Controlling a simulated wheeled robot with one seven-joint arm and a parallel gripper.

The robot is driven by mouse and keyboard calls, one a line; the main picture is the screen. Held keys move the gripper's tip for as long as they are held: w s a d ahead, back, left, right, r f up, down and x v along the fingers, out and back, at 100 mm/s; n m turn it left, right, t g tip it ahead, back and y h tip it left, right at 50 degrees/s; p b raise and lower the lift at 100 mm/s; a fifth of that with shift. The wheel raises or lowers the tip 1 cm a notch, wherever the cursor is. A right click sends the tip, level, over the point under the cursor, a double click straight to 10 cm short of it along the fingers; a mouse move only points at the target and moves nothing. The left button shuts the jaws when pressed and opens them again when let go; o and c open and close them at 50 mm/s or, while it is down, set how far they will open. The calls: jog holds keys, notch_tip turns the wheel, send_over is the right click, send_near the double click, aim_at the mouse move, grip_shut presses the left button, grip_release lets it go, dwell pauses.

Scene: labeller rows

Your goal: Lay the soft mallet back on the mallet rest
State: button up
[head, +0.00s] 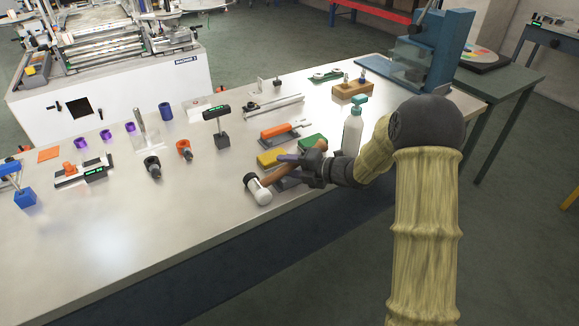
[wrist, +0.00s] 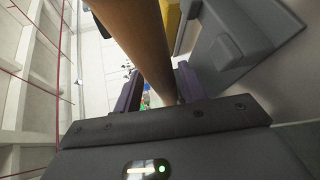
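The soft mallet (head: 258,190) has a white-and-black head and a brown wooden handle. Its head is at the left, near the table's front, and its handle slants up to the right. My gripper (head: 293,165) is at the handle. In the wrist view, the handle (wrist: 148,45) runs between my two dark purple fingers (wrist: 158,88). A thin gap shows beside the left finger; whether they clamp the handle is unclear. A grey rest (head: 287,184) lies under the handle, mostly hidden by my gripper; a grey block, likely this rest, is close by in the wrist view (wrist: 235,50).
A yellow block (head: 271,158) and a green one (head: 312,142) lie just behind the mallet. A spray bottle (head: 353,132) stands close to my wrist. An orange-handled tool (head: 280,130) and a black-topped stand (head: 219,125) are farther back. The table's front left (head: 110,235) is clear.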

jog(key=shift+o, duration=0.4)
jog(key=shift+f, duration=0.15)
jog(key=shift+d, duration=0.1)
jog(key=v, duration=1.7)
jog(key=shift+b, duration=0.45)
jog(key=shift+s, duration=0.15)
